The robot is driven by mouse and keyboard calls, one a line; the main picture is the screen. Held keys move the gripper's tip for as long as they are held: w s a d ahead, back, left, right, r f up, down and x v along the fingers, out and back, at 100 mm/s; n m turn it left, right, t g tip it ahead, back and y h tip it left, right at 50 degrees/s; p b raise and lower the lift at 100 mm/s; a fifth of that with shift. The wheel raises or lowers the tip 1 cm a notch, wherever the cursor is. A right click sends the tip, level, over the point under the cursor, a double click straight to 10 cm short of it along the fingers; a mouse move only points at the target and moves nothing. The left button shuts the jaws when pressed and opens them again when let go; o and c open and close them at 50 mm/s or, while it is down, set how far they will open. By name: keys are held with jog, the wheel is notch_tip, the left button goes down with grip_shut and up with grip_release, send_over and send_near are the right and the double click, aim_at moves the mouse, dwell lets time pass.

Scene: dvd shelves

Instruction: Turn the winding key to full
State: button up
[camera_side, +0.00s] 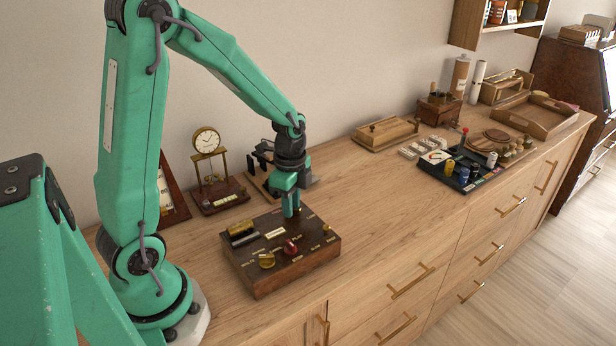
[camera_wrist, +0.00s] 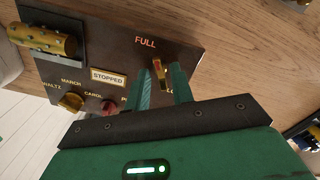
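The dark wooden music box (camera_side: 262,280) stands on the wooden cabinet top, with dials and labels on its upper face. In the wrist view, the brass winding key (camera_wrist: 159,72) is below the FULL label, with a partly covered LOW label nearer my gripper. A plate (camera_wrist: 108,77) reads STOPPED. My gripper (camera_wrist: 161,76) points down over the back right of the box, its green fingers apart on either side of the key; a firm grip does not show. In the side view my gripper (camera_side: 291,212) hides the key.
The box also carries a brass cylinder (camera_wrist: 43,40), a gold knob (camera_wrist: 71,102) and a red knob (camera_wrist: 108,106). A small clock (camera_side: 207,141) on a stand is behind it. The cabinet top to the right is clear up to a black tray (camera_side: 462,184).

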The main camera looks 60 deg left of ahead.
jog(key=shift+o, duration=0.2)
jog(key=shift+r, duration=0.15)
jog(key=shift+r, duration=3.75)
jog(key=shift+r, duration=0.1)
notch_tip(320, 180, up, 6)
jog(key=n+t, duration=0.2)
jog(key=n, duration=0.3)
send_over(284, 231)
jog(key=s+d+r+n+t, duration=0.3)
jog(key=s+n, duration=0.4)
jog(key=shift+s+d+r+t, duration=0.15)
jog(key=shift+d+r+t, duration=0.15)
jog(key=shift+d+r, duration=0.1)
